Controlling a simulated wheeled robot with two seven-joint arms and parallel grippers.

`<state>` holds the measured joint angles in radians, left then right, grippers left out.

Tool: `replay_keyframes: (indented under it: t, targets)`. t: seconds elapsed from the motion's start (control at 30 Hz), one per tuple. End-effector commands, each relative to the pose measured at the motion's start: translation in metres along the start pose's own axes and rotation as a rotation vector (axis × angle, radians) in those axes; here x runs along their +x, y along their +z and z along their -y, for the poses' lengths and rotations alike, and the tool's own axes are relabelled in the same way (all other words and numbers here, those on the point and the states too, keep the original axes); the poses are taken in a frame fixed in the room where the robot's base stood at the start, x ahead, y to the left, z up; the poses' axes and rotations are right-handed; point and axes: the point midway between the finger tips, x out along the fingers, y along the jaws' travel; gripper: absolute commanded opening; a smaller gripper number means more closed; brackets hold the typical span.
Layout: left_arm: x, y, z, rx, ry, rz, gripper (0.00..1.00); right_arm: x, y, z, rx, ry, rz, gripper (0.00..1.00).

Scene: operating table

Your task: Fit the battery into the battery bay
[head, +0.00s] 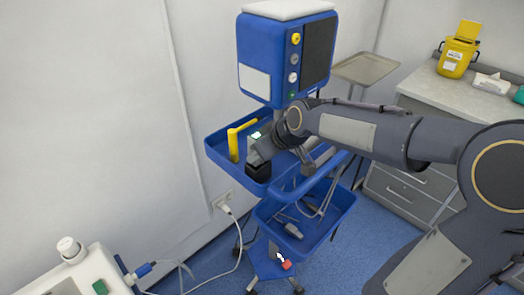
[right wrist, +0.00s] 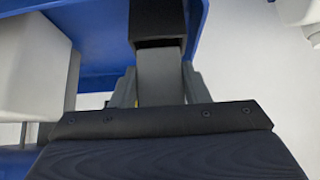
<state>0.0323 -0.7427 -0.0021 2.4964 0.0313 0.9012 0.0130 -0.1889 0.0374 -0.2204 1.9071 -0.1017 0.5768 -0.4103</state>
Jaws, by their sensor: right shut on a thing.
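My right gripper (head: 259,164) is over the front edge of the upper blue tray, pointing down. It is shut on a block with a black end (head: 258,172), which looks like the battery. In the right wrist view the block's grey part (right wrist: 160,75) sits between the fingers, with its black end (right wrist: 158,25) beyond them. Low on the cart is a blue housing (head: 268,266) with a white arrow mark and a red part; it may be the battery bay, but I cannot tell for sure. The held block is apart from it. My left gripper is out of view.
A blue machine (head: 272,80) stands above the upper tray (head: 217,150), which holds a yellow L-shaped piece (head: 234,146). A lower blue tray (head: 335,222) holds cables. A white cable (head: 240,240) runs from a wall socket. A counter stands at the right.

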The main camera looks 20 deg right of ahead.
Motion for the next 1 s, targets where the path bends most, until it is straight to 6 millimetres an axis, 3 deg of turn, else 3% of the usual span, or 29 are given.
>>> replay_keyframes:
  t: [0.67,0.7,0.87,1.0]
  targets:
    - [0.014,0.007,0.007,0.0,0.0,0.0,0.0,0.015,0.011,0.0,0.0,0.0,-0.001,0.08]
    - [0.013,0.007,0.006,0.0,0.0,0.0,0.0,0.013,0.01,0.0,0.0,0.0,-0.001,0.47]
    - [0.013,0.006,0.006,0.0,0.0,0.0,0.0,0.013,0.01,0.0,0.0,0.0,0.0,0.67]
    - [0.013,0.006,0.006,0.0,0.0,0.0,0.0,0.013,0.01,0.0,0.0,0.0,0.0,0.67]
